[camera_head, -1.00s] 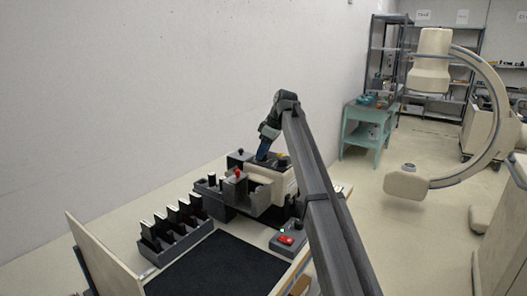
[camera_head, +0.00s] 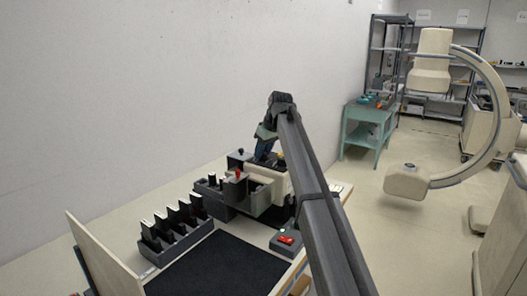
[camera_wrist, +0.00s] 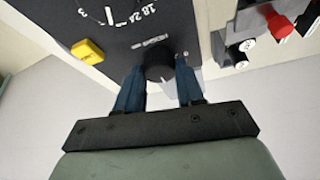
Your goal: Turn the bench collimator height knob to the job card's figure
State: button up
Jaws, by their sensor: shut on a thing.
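In the wrist view, my gripper (camera_wrist: 159,78) has its blue fingers on either side of a dark round knob (camera_wrist: 159,62), shut on it. The knob stands on a dark panel under a small white label (camera_wrist: 152,41). A dial with white figures and a pale pointer (camera_wrist: 109,15) is further up the panel, cut by the top edge. Figures such as 3, 24 and 18 show, mostly upside down or tilted. In the head view, my gripper (camera_head: 264,150) reaches down to the cream bench unit (camera_head: 277,182); the knob is hidden there. I cannot make out a job card.
A yellow button (camera_wrist: 88,51) sits left of the fingers; a red knob (camera_wrist: 278,24) is to the right. A rack of dark plates (camera_head: 176,232), a black mat (camera_head: 215,265) and a red-switch box (camera_head: 287,241) share the bench.

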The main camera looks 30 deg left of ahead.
jog(key=o, duration=1)
jog(key=shift+o, duration=0.2)
jog(key=shift+r, duration=0.1)
jog(key=v, duration=1.3)
jog(key=shift+r, duration=0.35)
